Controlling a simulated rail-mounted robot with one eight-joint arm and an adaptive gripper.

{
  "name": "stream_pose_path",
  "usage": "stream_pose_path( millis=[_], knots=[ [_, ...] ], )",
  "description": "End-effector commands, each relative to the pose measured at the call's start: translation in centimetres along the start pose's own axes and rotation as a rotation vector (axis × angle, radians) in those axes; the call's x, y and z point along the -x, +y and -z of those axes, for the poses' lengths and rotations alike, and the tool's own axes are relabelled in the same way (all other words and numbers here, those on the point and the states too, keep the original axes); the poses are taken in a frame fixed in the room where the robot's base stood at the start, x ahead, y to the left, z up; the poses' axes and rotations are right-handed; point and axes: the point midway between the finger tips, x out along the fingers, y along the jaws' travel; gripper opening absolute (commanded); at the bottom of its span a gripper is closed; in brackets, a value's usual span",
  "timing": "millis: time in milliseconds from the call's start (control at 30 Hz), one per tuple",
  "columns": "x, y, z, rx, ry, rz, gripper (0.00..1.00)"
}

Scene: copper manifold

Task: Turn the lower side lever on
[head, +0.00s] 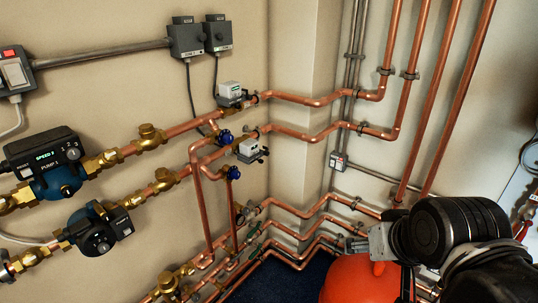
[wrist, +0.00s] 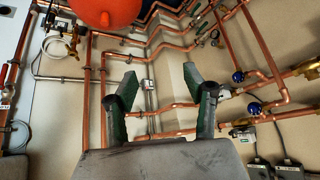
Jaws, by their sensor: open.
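My gripper (wrist: 168,90) is open and empty in the wrist view, its two dark fingers apart in front of the pipe wall. In the head view my gripper (head: 356,243) is at lower right, above a red rounded vessel, and the arm partly hides it. Small valves with handles (head: 241,216) sit on the low pipes near the corner in the head view. They seem to show at the top of the wrist view (wrist: 214,36). A red-handled valve (wrist: 10,72) is at the wrist view's left edge. I cannot tell which handle is the lower side lever. No finger visibly touches a handle.
The red vessel (head: 358,281) stands beneath my arm; it also shows at the top of the wrist view (wrist: 106,12). Copper pipes (head: 300,98) run along both walls. Two pumps (head: 45,160) (head: 98,228) are at left. Some open space lies before the corner.

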Motion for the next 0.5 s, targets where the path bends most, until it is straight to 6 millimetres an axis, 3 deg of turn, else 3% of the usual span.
stream_pose_path(
  millis=[100, 500],
  knots=[
    [-1.0, -1.1, 1.9, -0.081, -0.006, 0.051, 0.35],
    [-6.3, -5.7, 10.0, -0.457, -0.050, 0.297, 0.35]
  ],
)
